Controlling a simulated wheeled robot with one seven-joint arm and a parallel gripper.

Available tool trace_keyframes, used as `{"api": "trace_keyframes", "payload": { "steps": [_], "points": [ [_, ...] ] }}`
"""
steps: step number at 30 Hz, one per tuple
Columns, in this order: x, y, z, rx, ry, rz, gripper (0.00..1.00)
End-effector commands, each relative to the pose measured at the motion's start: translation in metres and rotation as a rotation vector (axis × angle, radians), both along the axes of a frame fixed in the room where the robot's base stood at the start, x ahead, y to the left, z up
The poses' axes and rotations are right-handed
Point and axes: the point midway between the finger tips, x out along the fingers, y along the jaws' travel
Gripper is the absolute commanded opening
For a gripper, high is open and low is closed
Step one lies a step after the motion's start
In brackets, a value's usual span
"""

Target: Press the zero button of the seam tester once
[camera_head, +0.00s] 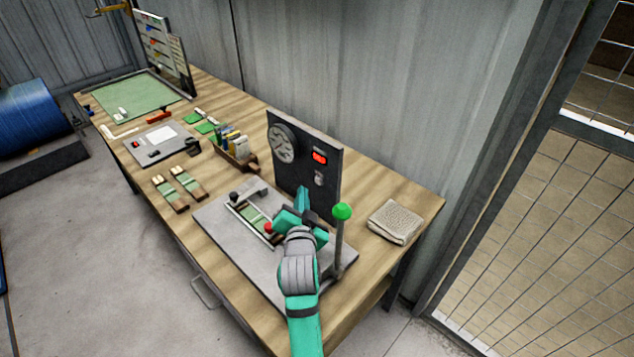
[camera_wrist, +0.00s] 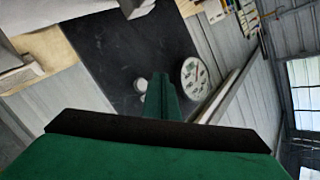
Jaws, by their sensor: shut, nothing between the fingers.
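The seam tester has an upright dark panel (camera_head: 290,172) with a round dial (camera_head: 284,143), a red-lit display (camera_head: 319,157) and a small pale button (camera_head: 319,178) below the display. Its grey base plate (camera_head: 222,225) carries a clamped strip. My gripper (camera_head: 302,192) is shut and empty, above the base plate and in front of the panel, left of and a little below the button in the picture. In the wrist view the shut fingertips (camera_wrist: 160,78) point at the dark panel (camera_wrist: 115,45), between a pale round knob (camera_wrist: 141,85) and the dial (camera_wrist: 195,78). Contact cannot be told.
A lever with a green knob (camera_head: 342,211) stands right beside my gripper. A red knob (camera_head: 268,228) sits low at its left. A folded cloth (camera_head: 395,222) lies to the right. A wooden holder (camera_head: 236,154) with several packets stands left of the panel.

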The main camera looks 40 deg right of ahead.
Motion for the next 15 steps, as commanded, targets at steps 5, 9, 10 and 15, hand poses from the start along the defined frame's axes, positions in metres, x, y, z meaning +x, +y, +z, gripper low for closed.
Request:
{"api": "trace_keyframes", "payload": {
  "steps": [5,9,10,15],
  "points": [
    [0.001,-0.017,0.0,0.0,0.0,-0.001,0.0],
    [0.002,-0.022,0.0,0.0,0.0,0.0,0.0],
    [0.002,-0.023,0.0,0.0,0.0,0.0,0.0],
    [0.002,-0.024,0.0,0.001,0.001,0.001,0.0]
  ]
}}
